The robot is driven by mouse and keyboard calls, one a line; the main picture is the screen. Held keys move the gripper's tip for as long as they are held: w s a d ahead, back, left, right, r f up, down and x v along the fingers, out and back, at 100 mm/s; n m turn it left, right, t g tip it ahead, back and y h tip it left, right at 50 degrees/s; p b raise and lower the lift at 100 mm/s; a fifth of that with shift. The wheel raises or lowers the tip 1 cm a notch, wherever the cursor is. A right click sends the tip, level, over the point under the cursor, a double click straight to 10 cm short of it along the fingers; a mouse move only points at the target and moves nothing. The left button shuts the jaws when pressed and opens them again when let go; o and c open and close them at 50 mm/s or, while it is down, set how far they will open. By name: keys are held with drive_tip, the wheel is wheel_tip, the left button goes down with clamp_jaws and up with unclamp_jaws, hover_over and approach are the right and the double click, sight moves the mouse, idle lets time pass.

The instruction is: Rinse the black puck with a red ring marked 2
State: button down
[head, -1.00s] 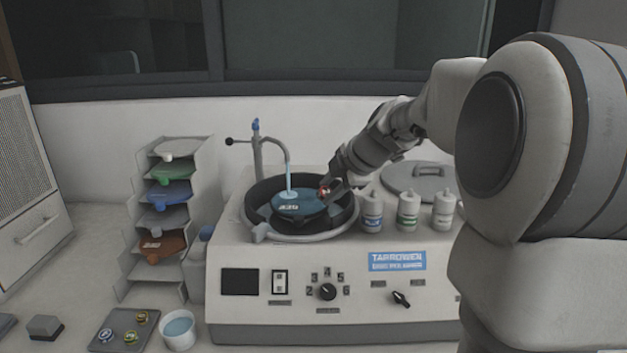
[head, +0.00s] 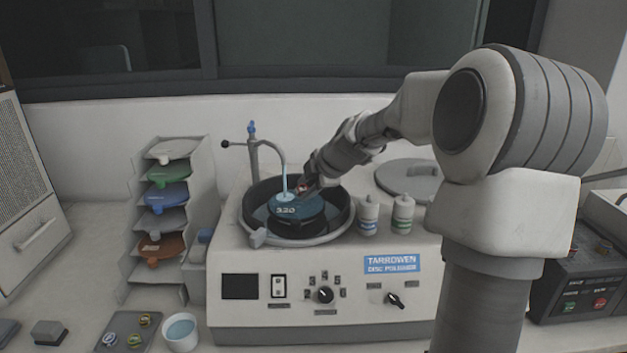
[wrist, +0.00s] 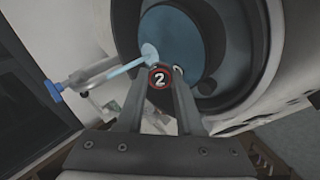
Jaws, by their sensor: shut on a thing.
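The black puck with a red ring (wrist: 159,79), marked 2, is held between my gripper's fingertips in the wrist view. My gripper (head: 303,187) is shut on it, above the blue disc (head: 297,210) of the polisher, which is marked 320. The tap (head: 284,160) is running, and its water stream falls onto the disc right beside the puck. In the wrist view the stream (wrist: 130,66) ends close to the puck; I cannot tell whether it wets it.
The polisher's dark bowl rim (head: 246,211) surrounds the disc. Bottles (head: 403,215) and a round lid (head: 410,178) stand right of it. A disc rack (head: 170,205), a tray with pucks (head: 122,335) and a water cup (head: 181,333) are at left.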

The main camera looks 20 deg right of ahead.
drive_tip(key=w, duration=0.1)
drive_tip(key=w+p, duration=0.1)
drive_tip(key=shift+w+a+f, duration=0.5)
drive_tip(key=shift+w+f, duration=0.05)
drive_tip(key=shift+w, duration=0.5)
drive_tip(key=shift+w+a+f, duration=0.1)
drive_tip(key=shift+w+f, duration=0.05)
drive_tip(key=shift+w, duration=0.55)
drive_tip(key=shift+w+a+f, duration=0.15)
drive_tip(key=shift+w+f, duration=0.05)
drive_tip(key=shift+w, duration=0.5)
idle(0.4)
drive_tip(key=shift+s+d+f, duration=0.1)
drive_tip(key=shift+s, duration=0.15)
drive_tip(key=shift+s+d+b, duration=0.1)
drive_tip(key=shift+s+b, duration=0.9)
drive_tip(key=shift+b, duration=0.25)
drive_tip(key=shift+s+d+r+b, duration=0.1)
drive_tip(key=shift+s+r+b, duration=0.1)
drive_tip(key=shift+s+b, duration=0.5)
drive_tip(key=shift+s+d+r+b, duration=0.1)
drive_tip(key=shift+s+r+b, duration=0.15)
drive_tip(key=shift+s+b, duration=0.4)
drive_tip(key=shift+s+d+r+b, duration=0.1)
drive_tip(key=shift+s+r+b, duration=0.1)
drive_tip(key=shift+s+b, duration=0.5)
drive_tip(key=shift+s, duration=0.2)
drive_tip(key=shift+r, duration=0.15)
